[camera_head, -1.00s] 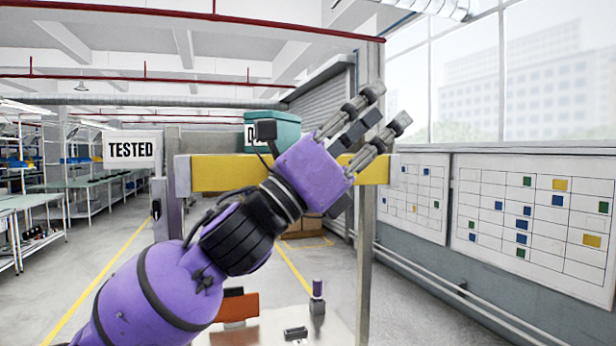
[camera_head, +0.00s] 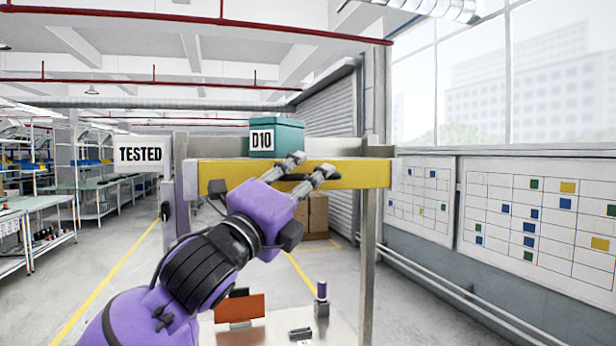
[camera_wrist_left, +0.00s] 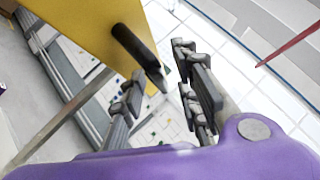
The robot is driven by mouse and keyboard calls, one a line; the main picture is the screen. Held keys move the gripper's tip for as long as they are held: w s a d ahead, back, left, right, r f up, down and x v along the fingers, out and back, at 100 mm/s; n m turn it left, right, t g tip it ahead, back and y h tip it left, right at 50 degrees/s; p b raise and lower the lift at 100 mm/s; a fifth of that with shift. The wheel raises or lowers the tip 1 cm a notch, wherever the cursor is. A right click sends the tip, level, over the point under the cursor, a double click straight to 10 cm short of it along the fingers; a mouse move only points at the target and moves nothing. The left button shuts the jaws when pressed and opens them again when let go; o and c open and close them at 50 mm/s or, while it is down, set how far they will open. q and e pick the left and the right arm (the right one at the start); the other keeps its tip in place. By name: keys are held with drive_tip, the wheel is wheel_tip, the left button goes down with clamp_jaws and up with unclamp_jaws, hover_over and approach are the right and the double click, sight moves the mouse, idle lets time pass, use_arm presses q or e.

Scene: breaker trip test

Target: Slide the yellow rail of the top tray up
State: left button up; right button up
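The yellow rail (camera_head: 230,174) runs level between two grey posts in the head view. It also fills the upper left of the left wrist view (camera_wrist_left: 82,25). My left gripper (camera_head: 312,167) is in front of the rail, right of its middle, with its fingers apart. The fingers also show apart in the left wrist view (camera_wrist_left: 165,88). A dark bar (camera_wrist_left: 138,48) shows there near the rail and fingers; I cannot tell whether it is a handle or part of the gripper. Contact with the rail is unclear. My right gripper is out of view.
A teal box (camera_head: 277,137) marked D10 stands above and behind the rail. A TESTED sign (camera_head: 140,155) is at its left. Below are an orange-brown part (camera_head: 240,308) and a small purple-topped part (camera_head: 322,298) on a light surface. Cardboard boxes (camera_head: 317,213) stand behind.

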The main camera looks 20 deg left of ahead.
use_arm(q)
drive_tip(key=shift+w+d+r, duration=0.15)
drive_tip(key=shift+w, duration=0.35)
drive_tip(key=shift+s, duration=0.1)
drive_tip(key=shift+c, duration=0.4)
clamp_jaws()
wheel_tip(320, 180, up, 5)
drive_tip(key=shift+r, duration=0.4)
drive_tip(key=shift+c, duration=0.4)
unclamp_jaws()
drive_tip(key=shift+o, duration=0.8)
drive_tip(key=shift+f, duration=0.1)
